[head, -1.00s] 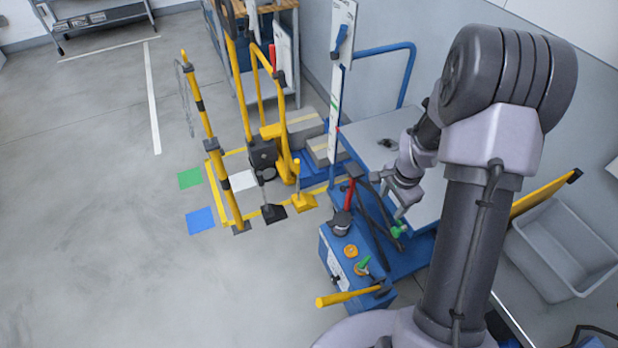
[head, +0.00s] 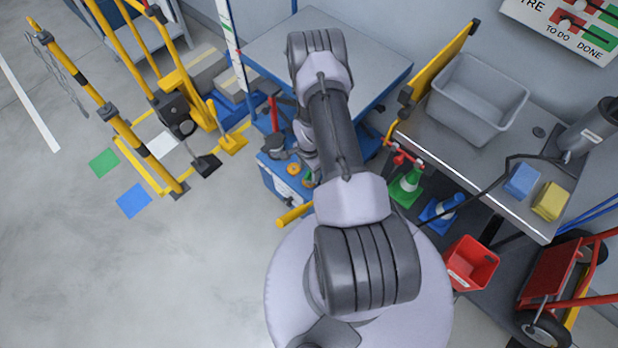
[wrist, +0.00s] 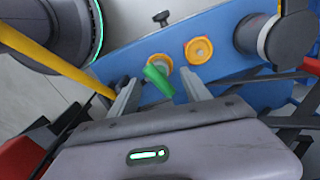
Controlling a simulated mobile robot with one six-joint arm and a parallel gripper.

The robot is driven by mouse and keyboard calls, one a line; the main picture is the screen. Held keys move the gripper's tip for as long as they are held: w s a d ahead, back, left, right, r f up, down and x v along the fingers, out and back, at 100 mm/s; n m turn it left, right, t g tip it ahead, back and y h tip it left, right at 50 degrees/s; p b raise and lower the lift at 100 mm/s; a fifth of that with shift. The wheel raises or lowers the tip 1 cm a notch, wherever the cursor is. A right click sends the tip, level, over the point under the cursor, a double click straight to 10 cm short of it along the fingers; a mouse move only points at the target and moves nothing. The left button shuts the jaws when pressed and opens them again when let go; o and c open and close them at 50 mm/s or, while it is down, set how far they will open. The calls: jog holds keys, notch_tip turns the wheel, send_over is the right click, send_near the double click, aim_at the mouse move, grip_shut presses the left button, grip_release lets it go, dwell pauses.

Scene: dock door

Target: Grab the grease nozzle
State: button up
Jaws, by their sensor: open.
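The green grease nozzle (wrist: 158,80) stands in a yellow-orange ring on the blue box (wrist: 225,28), seen in the wrist view. It leans between the two fingers of my gripper (wrist: 163,84). The fingers are open, one on each side of it, with a gap visible on the right; whether the left finger touches it I cannot tell. In the head view only a green bit of the nozzle (head: 308,178) shows beside my arm, and my arm hides the gripper.
A second orange ring (wrist: 198,50) on the box looks empty. A grey-black can (wrist: 268,38) stands to its right. A yellow handle (head: 293,215) sticks out beside the box. A workbench with a grey bin (head: 478,98) stands right; open floor lies left.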

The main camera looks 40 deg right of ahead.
notch_tip(320, 180, down, 4)
jog(key=shift+f+b, duration=0.1)
jog(key=shift+b, duration=0.65)
jog(key=shift+c, duration=0.9)
grip_shut()
jog(key=shift+r, duration=0.2)
